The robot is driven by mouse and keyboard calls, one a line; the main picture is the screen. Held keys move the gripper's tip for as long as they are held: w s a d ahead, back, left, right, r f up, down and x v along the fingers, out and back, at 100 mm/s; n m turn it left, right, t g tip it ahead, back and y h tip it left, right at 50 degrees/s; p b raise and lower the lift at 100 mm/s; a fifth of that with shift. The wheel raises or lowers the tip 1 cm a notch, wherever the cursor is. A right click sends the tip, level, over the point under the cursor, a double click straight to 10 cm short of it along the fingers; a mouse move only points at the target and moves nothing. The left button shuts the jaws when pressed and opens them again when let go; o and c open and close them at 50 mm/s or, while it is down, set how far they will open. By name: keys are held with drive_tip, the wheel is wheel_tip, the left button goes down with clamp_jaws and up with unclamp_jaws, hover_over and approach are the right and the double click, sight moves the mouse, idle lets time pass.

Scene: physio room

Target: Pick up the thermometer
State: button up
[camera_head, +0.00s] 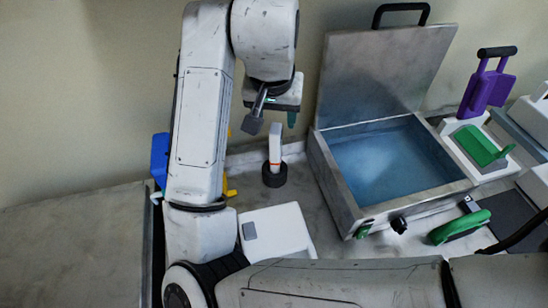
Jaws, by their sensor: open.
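What looks like the thermometer (275,143) is a slim white upright object with an orange band near its lower end. It stands in a round dark holder (274,176) on the grey counter, left of the open steel box. My gripper (271,124) points down just above its top, with the jaws open. One grey finger shows at the left and a dark greenish one at the right. I cannot tell exactly how far the fingertips are from the white top. Nothing shows between the jaws above it.
A steel water bath (335,172) with its lid raised stands right of the holder. A white box (284,230) sits in front. Blue (159,160) and yellow (230,188) items are partly hidden behind my arm. Purple (488,88) and green (478,148) handled items crowd the right.

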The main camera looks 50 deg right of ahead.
sight(275, 128)
drive_tip(key=b+x, duration=0.1)
drive_tip(key=x, duration=0.7)
drive_tip(key=shift+w, duration=0.1)
